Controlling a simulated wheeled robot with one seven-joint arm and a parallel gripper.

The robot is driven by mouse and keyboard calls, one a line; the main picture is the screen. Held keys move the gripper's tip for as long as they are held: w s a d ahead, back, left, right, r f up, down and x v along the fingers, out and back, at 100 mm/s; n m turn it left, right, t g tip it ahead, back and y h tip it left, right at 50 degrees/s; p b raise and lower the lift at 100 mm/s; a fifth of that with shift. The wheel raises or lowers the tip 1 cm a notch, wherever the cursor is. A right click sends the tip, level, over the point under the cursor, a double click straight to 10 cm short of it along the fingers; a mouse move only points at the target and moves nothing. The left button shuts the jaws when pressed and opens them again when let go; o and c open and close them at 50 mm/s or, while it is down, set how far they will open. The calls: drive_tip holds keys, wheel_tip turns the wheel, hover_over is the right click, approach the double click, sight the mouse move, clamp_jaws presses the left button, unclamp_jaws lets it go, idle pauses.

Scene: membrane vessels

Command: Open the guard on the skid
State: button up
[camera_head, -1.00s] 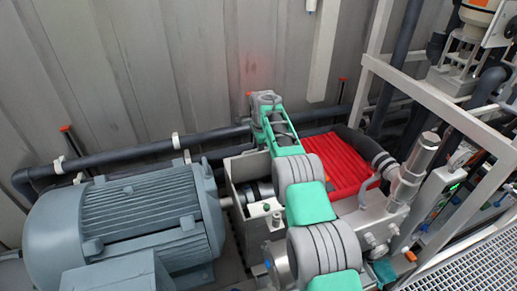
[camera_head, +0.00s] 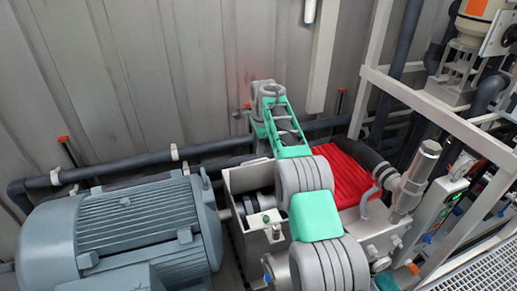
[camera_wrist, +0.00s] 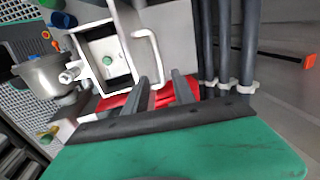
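A red ribbed cover (camera_head: 350,178) lies on the skid right of my arm in the head view, partly hidden by the arm; it also shows behind my fingers in the wrist view (camera_wrist: 112,102). I cannot tell for sure that it is the guard. A curved grey handle (camera_wrist: 150,50) stands beside a pale framed opening (camera_wrist: 92,28) in the wrist view. My gripper (camera_wrist: 160,76) is open, with its two fingers apart. The handle's lower end shows between the fingertips, but I cannot tell whether they touch it.
A large grey motor (camera_head: 125,230) sits left of an open grey box (camera_head: 235,180) around a shaft. A silver cylinder (camera_head: 415,178) and a white frame (camera_head: 430,105) stand at the right. Dark pipes (camera_head: 120,165) run along the back wall.

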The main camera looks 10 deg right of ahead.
drive_tip(key=r+b, duration=0.1)
drive_tip(key=a+r+b, duration=0.1)
drive_tip(key=r+t+b, duration=0.1)
drive_tip(key=shift+w+a+b, duration=0.2)
drive_tip(key=shift+a+b, duration=0.05)
drive_tip(key=shift+b, duration=0.05)
drive_tip(key=c, duration=0.3)
drive_tip(key=s+r, duration=0.1)
drive_tip(key=s+a+r+b, duration=0.1)
drive_tip(key=s, duration=0.1)
drive_tip(key=shift+r, duration=0.4)
drive_tip(key=c, duration=0.3)
drive_tip(key=shift+s+f+g, duration=0.15)
drive_tip(key=shift+s+f, duration=0.15)
drive_tip(key=shift+f, duration=0.2)
drive_tip(key=shift+s+f+g, duration=0.15)
drive_tip(key=shift+s+f, duration=0.1)
drive_tip(key=shift+f, duration=0.25)
clamp_jaws()
drive_tip(key=p, duration=0.2)
approach(255, 172)
drive_tip(key=w+f, duration=0.2)
drive_tip(key=w+a+f, duration=0.1)
drive_tip(key=w+f, duration=0.1)
drive_tip(key=f, duration=0.1)
